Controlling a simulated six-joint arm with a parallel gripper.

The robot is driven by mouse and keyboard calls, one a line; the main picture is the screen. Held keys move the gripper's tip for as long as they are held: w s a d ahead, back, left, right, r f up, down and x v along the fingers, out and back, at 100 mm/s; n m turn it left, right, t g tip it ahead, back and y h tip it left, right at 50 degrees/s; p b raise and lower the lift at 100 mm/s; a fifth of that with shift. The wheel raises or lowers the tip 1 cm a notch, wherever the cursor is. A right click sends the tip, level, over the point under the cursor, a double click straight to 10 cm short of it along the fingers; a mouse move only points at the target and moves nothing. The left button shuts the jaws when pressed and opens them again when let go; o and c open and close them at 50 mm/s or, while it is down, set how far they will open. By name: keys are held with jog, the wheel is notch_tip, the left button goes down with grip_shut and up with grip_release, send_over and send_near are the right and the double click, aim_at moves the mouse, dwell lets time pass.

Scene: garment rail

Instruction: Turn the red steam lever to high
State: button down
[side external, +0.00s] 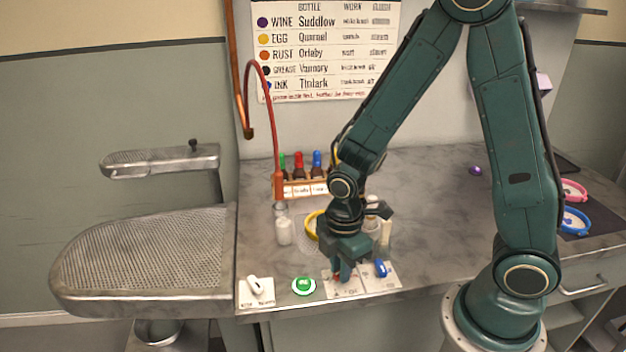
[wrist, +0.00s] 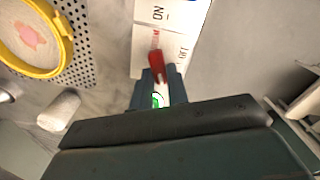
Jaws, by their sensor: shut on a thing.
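The red steam lever (wrist: 156,66) sticks up from a white label plate and sits between my gripper's fingertips in the wrist view. In the side view, only a small red part of the lever (side external: 337,277) shows under my gripper (side external: 345,265). My gripper's fingers, also in the wrist view (wrist: 159,88), are shut on the lever, pointing down at the counter's front edge. The lever's plate (side external: 345,291) is partly covered by the fingers, and its markings are too small to read in the side view.
A blue lever (side external: 381,268) stands close right of my gripper. A green button (side external: 303,286) and a white lever (side external: 254,284) lie to the left. A yellow hoop (wrist: 66,38) with stained cloth, bottles (side external: 298,165) and a white jar (side external: 284,232) stand behind.

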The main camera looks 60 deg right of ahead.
jog(key=shift+w+d+m, duration=0.1)
jog(key=shift+m, duration=2.3)
jog(key=c, duration=1.4)
grip_release()
jog(key=shift+o, duration=0.2)
jog(key=shift+r, duration=0.15)
notch_tip(320, 180, up, 14)
jog(key=shift+f, duration=0.2)
